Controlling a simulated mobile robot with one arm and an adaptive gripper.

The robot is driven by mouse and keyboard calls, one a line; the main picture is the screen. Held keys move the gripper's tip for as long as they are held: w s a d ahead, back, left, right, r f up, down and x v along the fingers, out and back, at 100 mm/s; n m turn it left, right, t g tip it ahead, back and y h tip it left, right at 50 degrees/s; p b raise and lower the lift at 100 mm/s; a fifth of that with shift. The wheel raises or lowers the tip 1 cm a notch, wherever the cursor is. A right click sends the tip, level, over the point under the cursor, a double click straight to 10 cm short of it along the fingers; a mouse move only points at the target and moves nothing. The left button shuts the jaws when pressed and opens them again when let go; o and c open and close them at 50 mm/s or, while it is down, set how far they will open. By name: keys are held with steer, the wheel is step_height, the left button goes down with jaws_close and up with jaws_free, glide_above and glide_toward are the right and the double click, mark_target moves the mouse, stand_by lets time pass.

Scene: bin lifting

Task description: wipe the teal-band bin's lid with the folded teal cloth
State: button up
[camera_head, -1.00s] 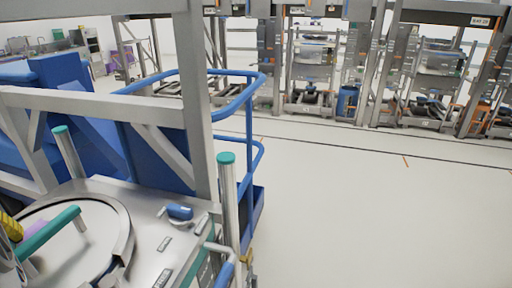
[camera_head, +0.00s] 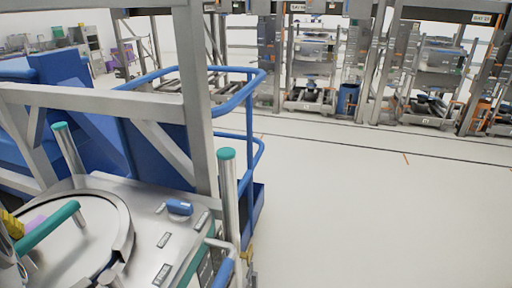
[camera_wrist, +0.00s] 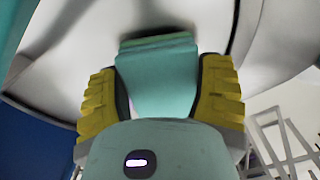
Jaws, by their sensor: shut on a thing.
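The bin's round metal lid (camera_head: 95,232) lies at the lower left of the head view, partly cut off by the frame. A teal bar handle (camera_head: 50,230) stands over it. The pale lid (camera_wrist: 85,55) also fills much of the wrist view. My gripper (camera_wrist: 160,88) has yellow ridged fingers shut on the folded teal cloth (camera_wrist: 158,62), whose far folded edge is at the lid's surface. I cannot tell whether it presses on the lid. In the head view only a yellow finger (camera_head: 10,223) shows at the left edge; the cloth cannot be made out there.
Teal-capped posts (camera_head: 228,195) rise from the bin's metal top, with a blue-handled latch (camera_head: 178,207) between them. A grey frame (camera_head: 195,100) and blue rails (camera_head: 250,100) stand close behind. Open floor (camera_head: 380,210) lies to the right; racks line the back.

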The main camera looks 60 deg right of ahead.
steer(key=shift+f+b, duration=0.55)
steer(key=shift+f, duration=0.1)
steer(key=shift+s+a+r+p, duration=0.2)
steer(key=shift+a+p, duration=0.15)
steer(key=shift+p, duration=0.35)
steer(key=shift+s+a+p, duration=0.2)
steer(key=shift+a+p, duration=0.45)
steer(key=shift+p, duration=0.05)
steer(key=shift+s+a+f+p, duration=0.15)
steer(key=shift+a+p, duration=0.1)
steer(key=shift+a, duration=0.2)
steer(key=shift+s+a+f+p, duration=0.1)
steer(key=shift+a+p, duration=0.1)
steer(key=shift+a, duration=0.25)
steer(key=shift+s+a+p, duration=0.4)
steer(key=shift+a, duration=0.8)
steer(key=shift+s+a+p, duration=0.35)
steer(key=shift+s+a, duration=0.05)
steer(key=shift+a, duration=0.8)
steer(key=shift+s+a+p, duration=0.4)
steer(key=shift+a, duration=0.8)
steer(key=shift+r, duration=0.1)
